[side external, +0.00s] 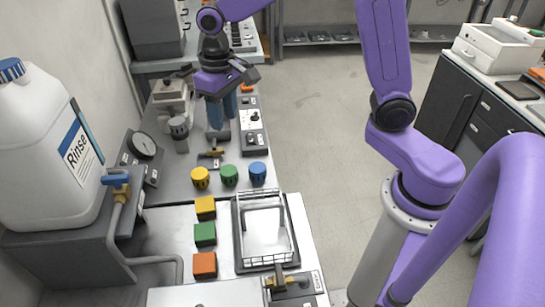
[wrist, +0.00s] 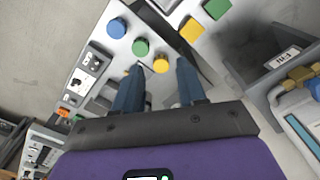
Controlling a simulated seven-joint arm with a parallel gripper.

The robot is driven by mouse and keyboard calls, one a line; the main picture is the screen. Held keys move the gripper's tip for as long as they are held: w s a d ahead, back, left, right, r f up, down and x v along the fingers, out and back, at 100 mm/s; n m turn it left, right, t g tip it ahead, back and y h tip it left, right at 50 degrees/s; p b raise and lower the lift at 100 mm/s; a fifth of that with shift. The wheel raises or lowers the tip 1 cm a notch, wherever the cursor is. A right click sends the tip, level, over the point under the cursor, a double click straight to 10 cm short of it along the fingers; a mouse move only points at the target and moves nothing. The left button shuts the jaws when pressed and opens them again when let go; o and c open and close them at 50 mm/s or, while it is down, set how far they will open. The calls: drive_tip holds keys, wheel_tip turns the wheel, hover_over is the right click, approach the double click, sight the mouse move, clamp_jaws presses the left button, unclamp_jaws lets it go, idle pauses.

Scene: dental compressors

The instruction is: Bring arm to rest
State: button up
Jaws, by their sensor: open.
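My purple arm (side external: 388,45) reaches from its round mount on the right, up out of the top of the side external view and back down over the bench (side external: 165,222). My gripper (side external: 222,112) hangs over the far half of the bench, above and behind the row of knobs. Its two blue fingers point down and are apart, with nothing between them. In the wrist view the gripper (wrist: 160,68) is also open and empty, and the yellow knob (wrist: 161,64) shows beyond the gap. Its exact height over the bench is hard to tell.
Yellow, green and blue knobs (side external: 229,175) stand in a row. Yellow, green and orange blocks (side external: 205,235) lie nearer, beside a wire-railed tray (side external: 238,240). A Rinse jug (side external: 45,150) and a gauge (side external: 144,145) stand left. Open floor (side external: 310,130) lies right of the bench.

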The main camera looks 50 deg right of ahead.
drive_tip(key=s+d+n, duration=0.3)
drive_tip(key=s+n, duration=0.2)
drive_tip(key=s, duration=0.7)
drive_tip(key=s+d+n, duration=0.4)
drive_tip(key=s+n, duration=0.2)
drive_tip(key=s, duration=0.7)
drive_tip(key=shift+s+f, duration=0.25)
drive_tip(key=shift+f, duration=0.15)
drive_tip(key=shift+d, duration=0.1)
